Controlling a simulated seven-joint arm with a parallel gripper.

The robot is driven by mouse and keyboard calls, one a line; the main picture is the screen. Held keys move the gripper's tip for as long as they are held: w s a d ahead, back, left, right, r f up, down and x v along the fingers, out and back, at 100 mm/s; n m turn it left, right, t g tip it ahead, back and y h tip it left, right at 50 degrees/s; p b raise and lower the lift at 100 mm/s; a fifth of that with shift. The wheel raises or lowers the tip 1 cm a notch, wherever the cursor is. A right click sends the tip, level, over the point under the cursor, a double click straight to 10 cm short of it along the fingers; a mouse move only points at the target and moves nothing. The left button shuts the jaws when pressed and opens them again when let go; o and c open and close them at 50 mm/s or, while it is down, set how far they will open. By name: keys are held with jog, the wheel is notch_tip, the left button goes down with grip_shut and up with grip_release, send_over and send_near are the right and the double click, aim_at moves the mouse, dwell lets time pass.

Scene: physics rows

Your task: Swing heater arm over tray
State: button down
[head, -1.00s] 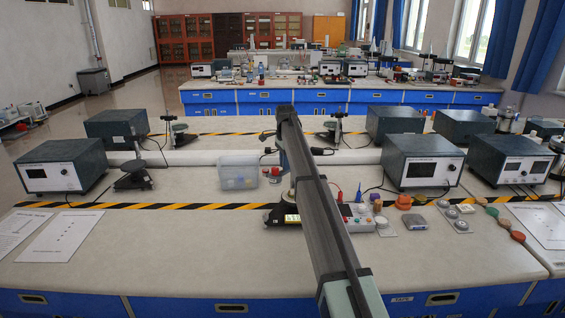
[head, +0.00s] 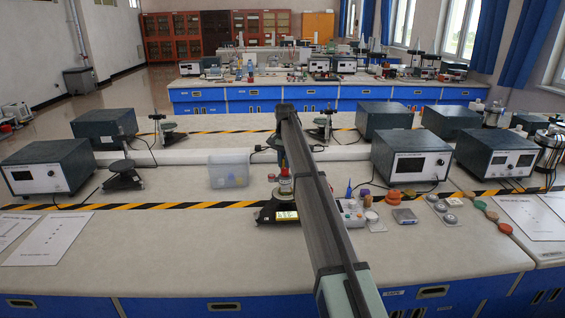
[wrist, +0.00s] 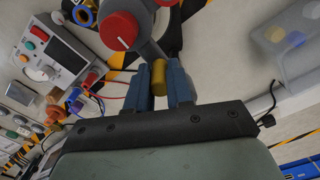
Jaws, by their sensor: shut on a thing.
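My gripper (wrist: 161,88) is shut on a brass-coloured cylinder (wrist: 158,76), held between its two blue fingers in the wrist view. The cylinder stands close to the end of a grey arm-like part (wrist: 150,50), which looks like the heater arm. A large red knob with a white line (wrist: 119,30) sits on this part. In the head view my gripper (head: 279,157) is partly hidden behind my dark arm link, over a small apparatus with a black base (head: 268,215) and a yellow label. I cannot clearly make out the tray.
A clear plastic box (head: 228,170) stands left of the apparatus. To its right are a control box (head: 351,211), orange discs (head: 392,195) and a small grey scale (head: 404,217). Grey instrument boxes (head: 411,160) stand further right.

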jog(key=shift+d, duration=0.1)
dwell(0.5)
jog(key=c, duration=1)
grip_release()
notch_tip(320, 180, up, 14)
jog(key=shift+f, duration=0.1)
